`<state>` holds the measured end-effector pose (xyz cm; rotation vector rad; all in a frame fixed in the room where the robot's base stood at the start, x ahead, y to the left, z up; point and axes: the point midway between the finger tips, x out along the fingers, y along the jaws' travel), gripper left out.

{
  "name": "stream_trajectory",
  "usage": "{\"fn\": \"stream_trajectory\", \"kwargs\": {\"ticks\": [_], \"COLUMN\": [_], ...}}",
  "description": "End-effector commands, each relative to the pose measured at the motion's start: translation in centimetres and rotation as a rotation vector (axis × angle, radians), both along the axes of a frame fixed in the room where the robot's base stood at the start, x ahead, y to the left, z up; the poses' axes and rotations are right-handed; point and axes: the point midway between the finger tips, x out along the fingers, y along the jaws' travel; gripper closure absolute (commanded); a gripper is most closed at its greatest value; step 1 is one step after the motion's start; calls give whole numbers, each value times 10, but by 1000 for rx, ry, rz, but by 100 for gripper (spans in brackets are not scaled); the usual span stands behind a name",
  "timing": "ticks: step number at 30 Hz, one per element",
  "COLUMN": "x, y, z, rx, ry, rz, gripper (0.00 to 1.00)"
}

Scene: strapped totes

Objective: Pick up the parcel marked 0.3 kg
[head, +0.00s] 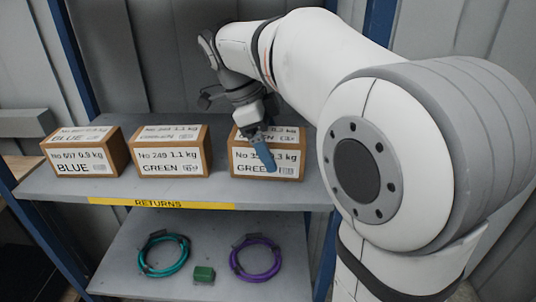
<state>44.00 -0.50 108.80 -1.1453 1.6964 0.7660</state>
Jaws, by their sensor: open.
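The right-hand parcel (285,163) is a brown box with white labels on its front and top, standing on the upper shelf. My gripper (267,163) hangs in front of this parcel in the head view, one blue finger crossing the label. It is open with nothing seen in it. I cannot tell whether it touches the parcel. The middle parcel (170,163) reads 1.1 kg, GREEN.
The shelf (60,190) has a yellow "RETURNS" strip (160,204) on its front edge and blue posts. Gaps separate the parcels. The lower shelf holds a teal coil (146,264), a small green block (204,273) and a purple coil (234,262).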

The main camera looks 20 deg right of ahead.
Motion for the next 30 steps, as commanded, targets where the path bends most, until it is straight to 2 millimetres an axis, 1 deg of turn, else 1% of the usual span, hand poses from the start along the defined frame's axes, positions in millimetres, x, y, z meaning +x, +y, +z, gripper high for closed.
{"fn": "stream_trajectory", "kwargs": {"ticks": [3,30], "x": [-1,-1], "y": [-2,-3], "z": [-6,-11], "rx": [0,0], "ry": [-2,0], "rz": [-1,-3], "gripper": [11,11]}}
